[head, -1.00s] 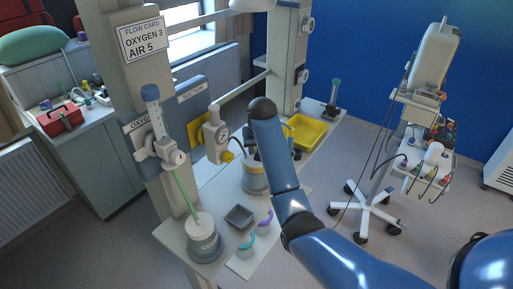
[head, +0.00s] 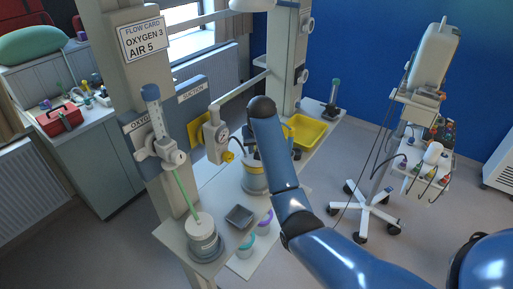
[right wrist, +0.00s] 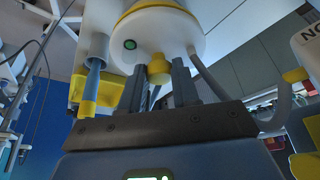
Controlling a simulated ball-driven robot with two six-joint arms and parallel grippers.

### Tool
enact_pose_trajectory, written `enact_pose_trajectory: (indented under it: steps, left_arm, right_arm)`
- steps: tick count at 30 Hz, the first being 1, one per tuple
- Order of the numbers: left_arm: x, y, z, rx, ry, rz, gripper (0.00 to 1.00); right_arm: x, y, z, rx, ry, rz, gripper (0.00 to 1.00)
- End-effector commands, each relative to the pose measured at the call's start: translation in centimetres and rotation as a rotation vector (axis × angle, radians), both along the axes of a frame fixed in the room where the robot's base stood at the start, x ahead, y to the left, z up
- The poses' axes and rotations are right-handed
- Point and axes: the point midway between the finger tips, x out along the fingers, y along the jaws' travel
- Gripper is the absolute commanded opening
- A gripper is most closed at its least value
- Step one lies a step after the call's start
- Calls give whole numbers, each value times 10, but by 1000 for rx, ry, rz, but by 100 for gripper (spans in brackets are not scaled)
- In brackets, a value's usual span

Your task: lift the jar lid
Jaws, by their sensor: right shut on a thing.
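The suction jar (head: 255,182), pale with a yellow band, stands on the bay shelf, partly hidden behind my right arm in the head view. In the right wrist view the jar lid (right wrist: 160,35) is white with a yellow rim, a green dot and a yellow knob (right wrist: 158,67). My right gripper (right wrist: 158,84) has its two dark fingers on either side of this knob and is shut on it. The head view hides these fingers behind my arm. I cannot tell whether the lid is clear of the jar. My left gripper is not in view.
A humidifier bottle (head: 204,238) with a green tube stands at the shelf's near end. A dark tray (head: 239,216), a teal cup and a purple cup are close by. A yellow tray (head: 306,131) sits farther back. A wheeled stand (head: 373,204) is to the right.

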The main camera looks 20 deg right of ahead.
Motion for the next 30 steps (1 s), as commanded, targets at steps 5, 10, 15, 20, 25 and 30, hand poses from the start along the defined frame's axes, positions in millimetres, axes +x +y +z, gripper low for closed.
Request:
enact_pose_trajectory:
  steps: [5,10,15,20,25,30]
  left_arm:
    - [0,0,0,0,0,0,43]
    - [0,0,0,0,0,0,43]
    - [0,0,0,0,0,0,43]
    - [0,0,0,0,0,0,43]
    - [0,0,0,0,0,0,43]
    - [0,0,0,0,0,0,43]
  right_arm:
    - [0,0,7,0,-2,0,0]
    - [1,0,14,0,-3,0,0]
    - [0,0,20,0,-2,0,0]
    - [0,0,25,0,-2,0,0]
    - [0,0,32,0,-3,0,0]
    - [0,0,36,0,-2,0,0]
